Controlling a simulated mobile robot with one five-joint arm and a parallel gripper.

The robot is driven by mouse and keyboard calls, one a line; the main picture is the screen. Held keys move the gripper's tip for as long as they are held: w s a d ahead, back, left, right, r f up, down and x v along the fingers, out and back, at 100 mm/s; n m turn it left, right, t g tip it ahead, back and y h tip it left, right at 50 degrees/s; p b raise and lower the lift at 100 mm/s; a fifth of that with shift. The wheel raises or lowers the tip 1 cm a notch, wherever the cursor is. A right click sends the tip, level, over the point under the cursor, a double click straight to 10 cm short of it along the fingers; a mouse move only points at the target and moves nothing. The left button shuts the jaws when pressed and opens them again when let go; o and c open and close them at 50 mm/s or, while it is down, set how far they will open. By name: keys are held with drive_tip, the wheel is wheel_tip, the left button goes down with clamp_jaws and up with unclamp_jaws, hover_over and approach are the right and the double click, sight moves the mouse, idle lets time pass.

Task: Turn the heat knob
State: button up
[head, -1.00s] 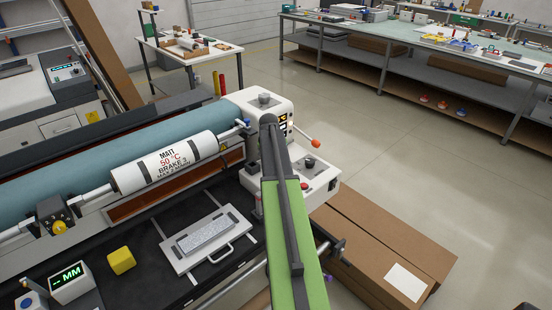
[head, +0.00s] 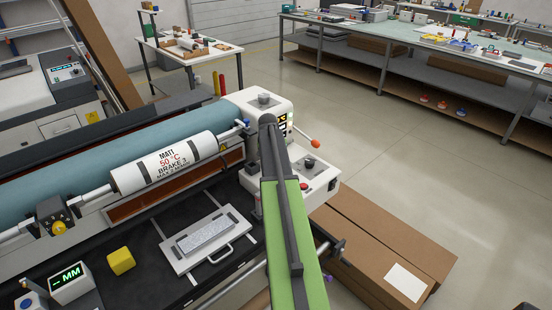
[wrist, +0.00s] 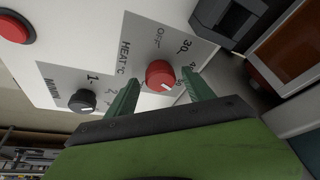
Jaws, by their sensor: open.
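The red heat knob (wrist: 160,75) shows in the wrist view on a grey plate marked HEAT °C, with OFF and 30 beside it. Its white pointer mark faces down and right in the picture. My gripper (wrist: 160,79) is open, with one green finger on each side of the knob. I cannot tell whether the fingers touch it. In the head view my green arm reaches to the right end of the roller machine (head: 262,104) and hides the gripper and heat knob.
A black knob (wrist: 82,100) sits left of the heat knob, and a red button (wrist: 14,28) lies farther left. A dark block (wrist: 228,18) stands out at upper right. In the head view, an orange-tipped lever (head: 314,143) and a cardboard box (head: 380,240) are near the arm.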

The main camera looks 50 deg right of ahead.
drive_tip(key=shift+r, duration=0.1)
drive_tip(key=p+v, duration=1.6)
drive_tip(key=v, duration=0.1)
drive_tip(key=shift+r, duration=0.3)
